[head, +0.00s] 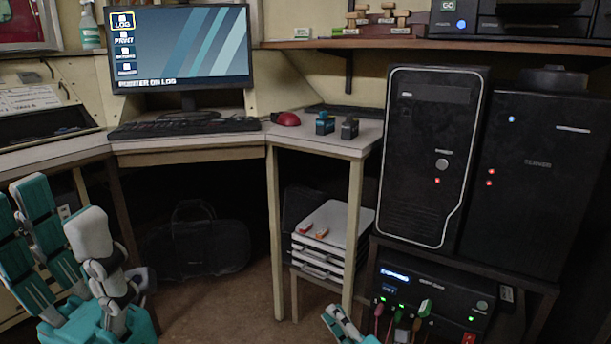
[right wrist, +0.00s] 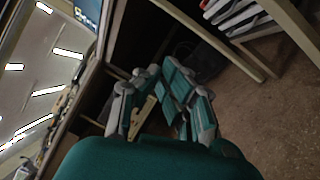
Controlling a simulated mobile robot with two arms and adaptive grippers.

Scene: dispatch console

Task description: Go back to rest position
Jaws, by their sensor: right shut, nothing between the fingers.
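My left gripper (head: 62,212) stands at the lower left of the head view, fingers up and apart, with nothing visible between them. My right gripper (head: 338,318) shows only its fingertips at the bottom edge of the head view, in front of the tray stack. In the right wrist view, the right gripper (right wrist: 153,74) is shut, with its grey and teal fingers meeting at the tips and holding nothing. The rest of both arms is outside the head view.
Below are a dark bag (head: 197,245) and stacked white trays (head: 325,225). Black computer towers (head: 432,155) stand right, above a cable unit (head: 430,290). Floor shows between the desk legs.

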